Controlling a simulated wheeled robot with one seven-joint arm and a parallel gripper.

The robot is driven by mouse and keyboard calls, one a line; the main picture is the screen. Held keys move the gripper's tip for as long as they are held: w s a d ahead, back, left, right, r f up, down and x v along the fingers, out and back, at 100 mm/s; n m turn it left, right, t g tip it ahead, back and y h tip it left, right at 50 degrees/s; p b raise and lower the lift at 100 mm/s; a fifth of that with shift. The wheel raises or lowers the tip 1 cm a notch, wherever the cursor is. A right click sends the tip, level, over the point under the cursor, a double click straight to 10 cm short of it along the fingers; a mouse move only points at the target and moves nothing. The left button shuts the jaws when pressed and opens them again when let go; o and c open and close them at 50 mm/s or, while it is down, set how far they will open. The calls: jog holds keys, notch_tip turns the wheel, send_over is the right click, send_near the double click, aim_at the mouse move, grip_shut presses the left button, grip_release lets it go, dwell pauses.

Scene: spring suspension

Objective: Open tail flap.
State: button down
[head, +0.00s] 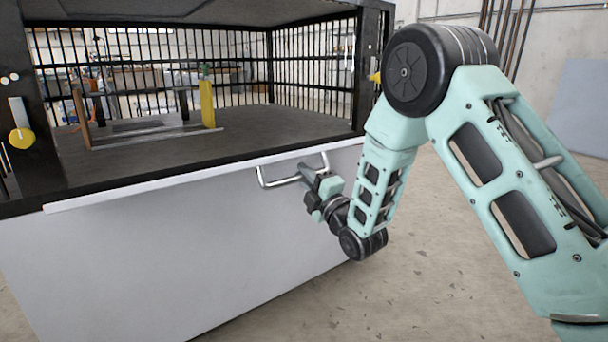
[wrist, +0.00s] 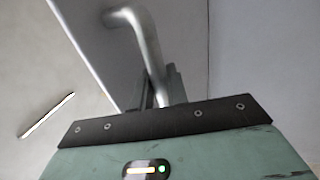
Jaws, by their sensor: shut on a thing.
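The tail flap (head: 180,260) is a large grey panel hanging below the front edge of a cage-like box in the head view. It leans outward at its lower end, and a pale strip runs along its top edge. A silver bar handle (head: 270,182) sticks out near the top right of the flap. My gripper (head: 308,172) is shut on the right part of this handle. In the wrist view the handle (wrist: 145,40) runs down between the dark fingers (wrist: 160,88). The fingertips are partly hidden behind the handle and the gripper body.
The box has dark barred walls (head: 310,60) and a dark floor (head: 250,122). A frame with a yellow post (head: 207,104) stands inside. A yellow round latch (head: 21,138) sits on the left post. The concrete floor (head: 430,270) at right is clear.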

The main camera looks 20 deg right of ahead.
notch_tip(320, 180, down, 7)
jog(key=t+b, duration=0.1)
jog(key=b, duration=0.6)
jog(key=shift+t, duration=0.3)
jog(key=c, duration=1.4)
grip_release()
jog(key=shift+c, duration=0.2)
jog(key=shift+s, duration=0.1)
jog(key=b+v, duration=0.9)
jog(key=v, duration=0.8)
jog(key=shift+d+f, duration=0.25)
